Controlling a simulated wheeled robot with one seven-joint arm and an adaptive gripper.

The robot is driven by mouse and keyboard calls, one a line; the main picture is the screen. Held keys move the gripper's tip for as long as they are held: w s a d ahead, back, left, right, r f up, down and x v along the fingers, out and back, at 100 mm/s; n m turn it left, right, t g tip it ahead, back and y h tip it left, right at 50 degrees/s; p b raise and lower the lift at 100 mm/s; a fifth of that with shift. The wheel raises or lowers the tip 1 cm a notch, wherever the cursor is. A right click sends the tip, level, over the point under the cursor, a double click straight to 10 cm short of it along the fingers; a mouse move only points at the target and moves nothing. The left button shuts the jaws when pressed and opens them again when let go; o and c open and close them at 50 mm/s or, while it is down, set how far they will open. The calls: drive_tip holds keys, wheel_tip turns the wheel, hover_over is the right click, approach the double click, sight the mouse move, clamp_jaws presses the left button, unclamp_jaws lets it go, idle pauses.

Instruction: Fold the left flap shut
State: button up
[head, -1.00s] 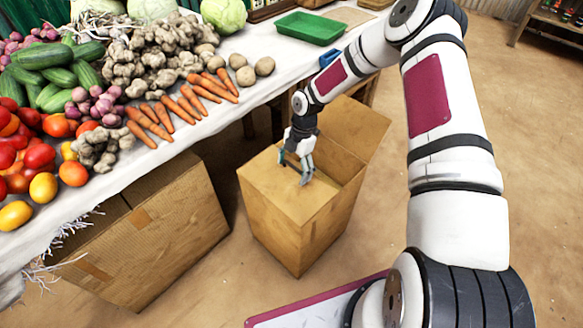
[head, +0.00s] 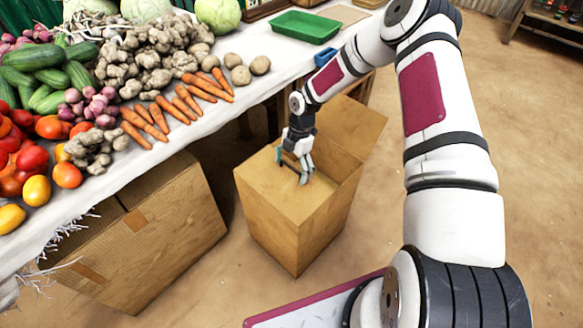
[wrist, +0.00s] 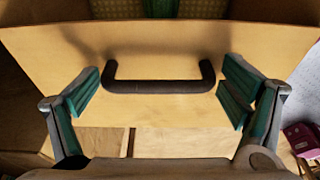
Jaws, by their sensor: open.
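The open-topped cardboard box (head: 290,225) stands on the floor beside the stall table. Its left flap (head: 263,178) lies nearly level across the near left of the top. A tan panel (wrist: 160,45) fills much of the wrist view. My gripper (head: 300,172) is over the left flap, fingers pointing down; contact is unclear. In the wrist view, its teal-padded fingers (wrist: 162,92) are wide apart with nothing clamped.
The box's other flap (head: 352,125) stands raised at the back right, with a gap before it. A larger carton (head: 150,235) is under the table at left. The tabletop holds vegetables and a green tray (head: 306,27).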

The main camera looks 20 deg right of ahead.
drive_tip(key=v, duration=1.2)
